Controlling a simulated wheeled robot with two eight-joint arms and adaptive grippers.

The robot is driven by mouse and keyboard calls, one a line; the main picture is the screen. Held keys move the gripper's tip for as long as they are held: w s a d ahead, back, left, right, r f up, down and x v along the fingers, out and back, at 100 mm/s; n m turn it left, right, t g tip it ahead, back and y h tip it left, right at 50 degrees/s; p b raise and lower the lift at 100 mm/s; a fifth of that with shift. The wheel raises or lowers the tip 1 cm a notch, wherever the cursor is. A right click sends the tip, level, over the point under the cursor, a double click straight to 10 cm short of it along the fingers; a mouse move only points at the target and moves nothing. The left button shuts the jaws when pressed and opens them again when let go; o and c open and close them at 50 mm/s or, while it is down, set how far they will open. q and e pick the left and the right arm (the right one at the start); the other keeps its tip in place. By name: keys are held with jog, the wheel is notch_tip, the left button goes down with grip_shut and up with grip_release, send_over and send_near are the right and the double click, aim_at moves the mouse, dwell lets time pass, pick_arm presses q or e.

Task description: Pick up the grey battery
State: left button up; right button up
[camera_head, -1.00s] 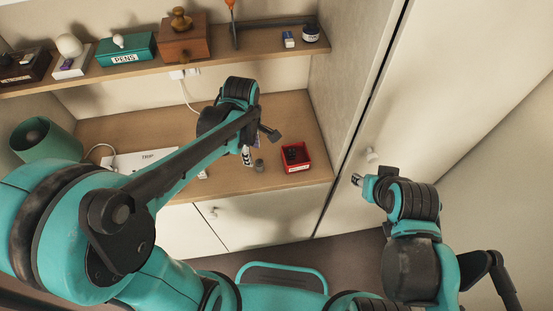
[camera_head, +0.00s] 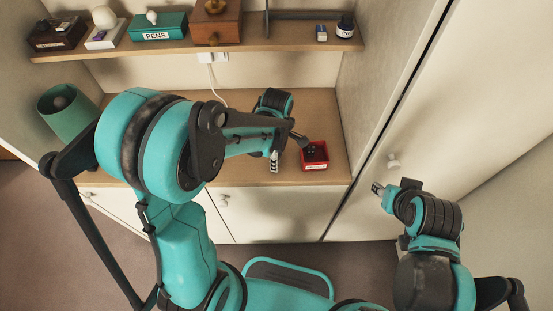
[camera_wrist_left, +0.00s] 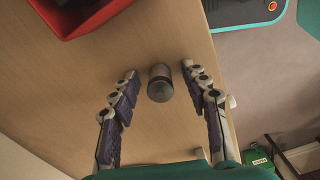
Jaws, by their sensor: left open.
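The grey battery (camera_wrist_left: 160,84) shows in the left wrist view as a small cylinder with a dark end, on the wooden desk top (camera_wrist_left: 170,30). I cannot make it out in the head view, where my left gripper covers that area. My left gripper (camera_wrist_left: 158,71) is open, its two fingers on either side of the battery in the picture, with gaps on both sides. In the head view the left gripper (camera_head: 287,149) is low over the desk, left of the red box. My right gripper (camera_head: 377,188) is away from the desk, by the tall cabinet; its finger opening is unclear.
The red box (camera_head: 315,164) with dark contents stands close to the left gripper; its corner shows in the left wrist view (camera_wrist_left: 72,28). A green cylindrical container (camera_head: 68,111) is at the desk's left. A shelf (camera_head: 200,45) with several boxes and an ink jar (camera_head: 345,28) hangs above.

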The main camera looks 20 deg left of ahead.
pick_arm(q)
grip_shut()
